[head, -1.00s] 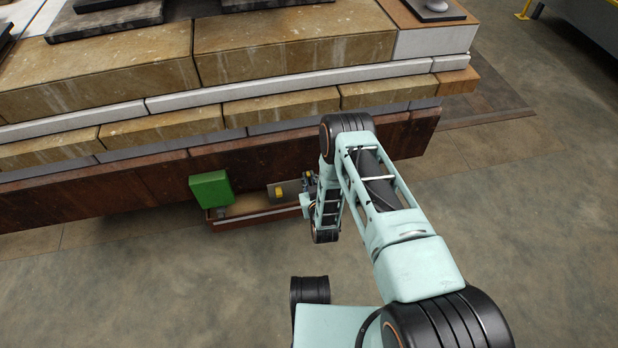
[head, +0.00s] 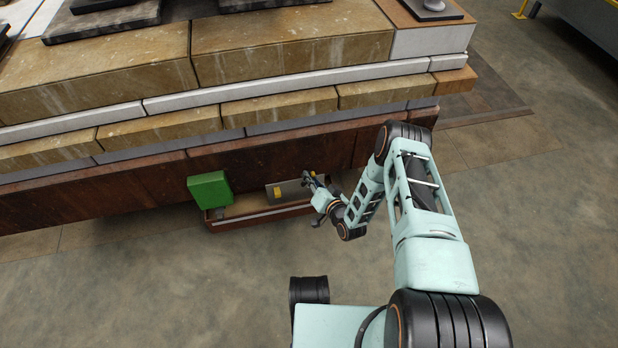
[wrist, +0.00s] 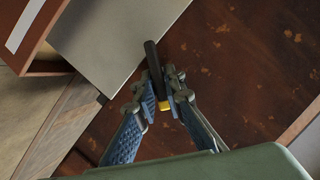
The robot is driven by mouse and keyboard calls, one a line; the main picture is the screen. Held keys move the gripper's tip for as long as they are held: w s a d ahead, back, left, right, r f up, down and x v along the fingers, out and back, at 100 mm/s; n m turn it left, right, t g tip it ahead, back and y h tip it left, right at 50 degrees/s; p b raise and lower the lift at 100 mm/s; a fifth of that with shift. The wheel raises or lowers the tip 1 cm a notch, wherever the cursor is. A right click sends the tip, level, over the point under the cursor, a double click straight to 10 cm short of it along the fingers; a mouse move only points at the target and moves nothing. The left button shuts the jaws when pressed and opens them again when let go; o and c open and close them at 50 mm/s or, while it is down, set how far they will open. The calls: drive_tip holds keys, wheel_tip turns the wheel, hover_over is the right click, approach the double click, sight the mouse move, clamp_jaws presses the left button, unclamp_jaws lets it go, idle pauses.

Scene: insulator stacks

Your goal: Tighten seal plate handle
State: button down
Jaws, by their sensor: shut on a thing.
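The grey seal plate (head: 288,193) shows at the front of the brown wall, with a small yellow part (head: 277,192) on its left. In the wrist view the plate (wrist: 120,32) lies against the rusty brown surface. A dark bar-shaped handle with a yellow end (wrist: 152,60) sits at the plate's edge. My gripper (wrist: 162,88) is shut on this handle, its blue-padded fingers on either side. In the head view my gripper (head: 310,181) is at the plate's right end; the handle is too small to make out there.
A green box (head: 209,188) stands left of the plate. A reddish-brown tray (head: 262,219) runs below both. The stacked wall (head: 110,195) rises behind. The floor (head: 170,280) in front is open.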

drive_tip(key=m, duration=0.1)
drive_tip(key=m+y, duration=0.2)
drive_tip(key=m, duration=0.1)
drive_tip(key=shift+w+d+f+t, duration=0.15)
drive_tip(key=shift+d+f+t, duration=0.05)
drive_tip(key=shift+d+t, duration=0.1)
drive_tip(key=m+y, duration=0.1)
drive_tip(key=m, duration=0.1)
drive_tip(key=m+t, duration=0.1)
drive_tip(key=m, duration=0.1)
drive_tip(key=shift+f+m+y, duration=0.2)
drive_tip(key=shift+m+y, duration=0.1)
drive_tip(key=shift+y, duration=0.1)
idle(0.3)
drive_tip(key=c, duration=2)
unclamp_jaws()
drive_tip(key=shift+a, duration=0.1)
drive_tip(key=shift+c, duration=0.2)
